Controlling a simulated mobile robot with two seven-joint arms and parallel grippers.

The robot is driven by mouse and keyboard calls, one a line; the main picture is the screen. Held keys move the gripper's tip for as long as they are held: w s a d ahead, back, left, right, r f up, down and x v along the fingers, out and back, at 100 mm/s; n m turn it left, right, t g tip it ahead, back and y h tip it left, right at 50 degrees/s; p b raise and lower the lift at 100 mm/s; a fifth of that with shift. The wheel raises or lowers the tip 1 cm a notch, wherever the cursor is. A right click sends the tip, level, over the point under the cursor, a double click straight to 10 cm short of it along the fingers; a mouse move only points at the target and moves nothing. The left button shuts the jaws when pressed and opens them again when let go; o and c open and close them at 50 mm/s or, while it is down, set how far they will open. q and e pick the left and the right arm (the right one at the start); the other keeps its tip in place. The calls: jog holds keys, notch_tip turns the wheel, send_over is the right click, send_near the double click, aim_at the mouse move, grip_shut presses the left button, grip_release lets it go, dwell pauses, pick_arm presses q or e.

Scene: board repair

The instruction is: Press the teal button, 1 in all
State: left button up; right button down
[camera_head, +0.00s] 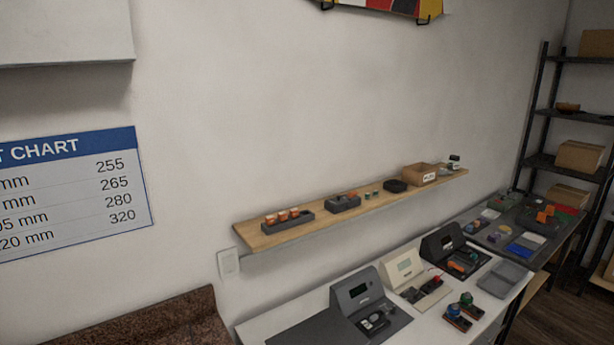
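Two small domed buttons on dark and reddish bases stand at the front of the white bench (418,328). Neither of my grippers is in view.
Dark grey (358,295), cream (404,268) and black (441,246) consoles stand along the bench's back. A grey tray (505,279) lies right of the buttons. A wooden shelf (350,211) juts from the wall above. A dark table (545,256) with coloured parts adjoins at right.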

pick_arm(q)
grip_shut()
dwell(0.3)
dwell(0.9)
